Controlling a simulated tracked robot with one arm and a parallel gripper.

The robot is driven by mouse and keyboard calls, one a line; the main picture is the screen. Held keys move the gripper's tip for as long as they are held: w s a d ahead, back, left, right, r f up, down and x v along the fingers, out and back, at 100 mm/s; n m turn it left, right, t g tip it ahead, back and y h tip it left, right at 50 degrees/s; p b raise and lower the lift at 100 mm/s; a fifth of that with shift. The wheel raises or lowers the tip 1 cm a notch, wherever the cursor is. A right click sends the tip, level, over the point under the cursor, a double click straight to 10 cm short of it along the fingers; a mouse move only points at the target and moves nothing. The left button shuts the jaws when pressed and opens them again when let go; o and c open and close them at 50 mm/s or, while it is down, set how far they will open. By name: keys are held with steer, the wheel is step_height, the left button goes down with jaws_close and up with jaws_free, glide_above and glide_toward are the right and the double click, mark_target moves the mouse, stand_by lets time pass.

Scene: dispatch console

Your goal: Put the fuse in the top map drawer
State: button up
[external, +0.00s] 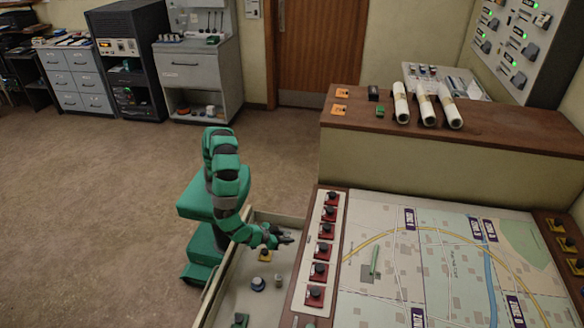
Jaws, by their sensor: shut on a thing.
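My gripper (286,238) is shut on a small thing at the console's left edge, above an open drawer. The held thing is too small and too covered by the fingers to tell whether it is the fuse. The open drawer (228,300) is pale inside and holds a blue and white round thing (258,284), a small grey upright piece (278,281), a yellow piece (265,257) and a dark green piece (240,320). I cannot tell from this view whether it is the top map drawer.
The map console (385,205) has a row of red switch blocks (320,270) beside the drawer. A green stick (374,260) lies on the map. Rolled white maps (425,103) lie on the wooden shelf (345,122) behind. The floor to the left is clear.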

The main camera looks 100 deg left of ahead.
steer(key=shift+f, duration=0.1)
step_height(320, 180, down, 10)
steer(key=b, duration=0.3)
steer(key=shift+b, duration=0.4)
steer(key=o, duration=1)
steer(key=shift+s+d+r, duration=0.1)
steer(key=shift+d+r, duration=0.05)
steer(key=shift+r, duration=0.15)
steer(key=shift+p+v, duration=1.35)
steer(key=shift+v, duration=2.2)
